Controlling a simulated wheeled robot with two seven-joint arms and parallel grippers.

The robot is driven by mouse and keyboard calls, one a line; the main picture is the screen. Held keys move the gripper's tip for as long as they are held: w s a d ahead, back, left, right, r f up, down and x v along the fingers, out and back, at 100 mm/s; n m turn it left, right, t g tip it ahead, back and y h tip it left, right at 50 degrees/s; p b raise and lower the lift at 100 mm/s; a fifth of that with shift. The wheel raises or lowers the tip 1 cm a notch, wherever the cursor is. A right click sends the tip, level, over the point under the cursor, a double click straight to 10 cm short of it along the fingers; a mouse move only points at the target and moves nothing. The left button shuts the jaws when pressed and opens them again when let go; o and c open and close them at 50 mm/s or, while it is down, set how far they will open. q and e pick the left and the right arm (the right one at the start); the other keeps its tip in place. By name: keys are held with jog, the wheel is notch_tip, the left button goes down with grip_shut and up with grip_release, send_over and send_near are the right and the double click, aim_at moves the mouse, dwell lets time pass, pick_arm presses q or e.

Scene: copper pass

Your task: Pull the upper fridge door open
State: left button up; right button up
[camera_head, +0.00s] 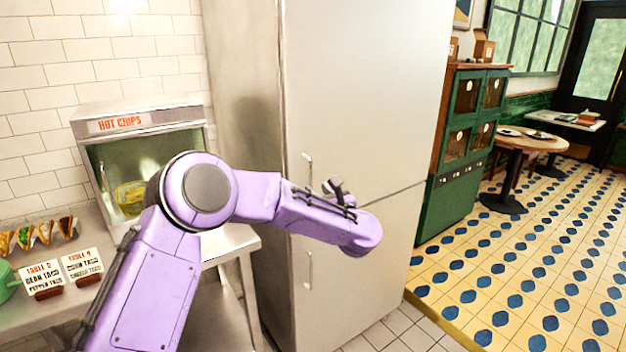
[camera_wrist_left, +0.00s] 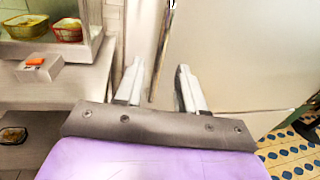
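The fridge's upper door (camera_head: 370,90) is a tall pale panel, and it looks shut. Its slim vertical handle (camera_head: 308,166) is near the door's left edge. My left arm reaches across the fridge front, with the left gripper (camera_head: 337,186) small and partly hidden, appearing just right of the handle. In the left wrist view my left gripper (camera_wrist_left: 159,72) is open, its two pale fingers well apart. A dark handle bar (camera_wrist_left: 163,50) shows in the gap between them, touching neither finger visibly; its depth between them is unclear. My right gripper is out of view.
The lower fridge door (camera_head: 350,270) has its own handle (camera_head: 309,270). A hot chips cabinet (camera_head: 140,150) and a steel counter (camera_head: 232,243) stand left of the fridge. A green cabinet (camera_head: 462,140) stands to the right, with open tiled floor (camera_head: 540,260) beyond.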

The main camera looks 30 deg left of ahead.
aim_at(311, 184)
pick_arm(q)
jog(key=p+x, duration=0.1)
jog(key=x, duration=0.3)
jog(key=shift+a+r, duration=0.1)
jog(key=shift+w+a, duration=0.15)
grip_shut()
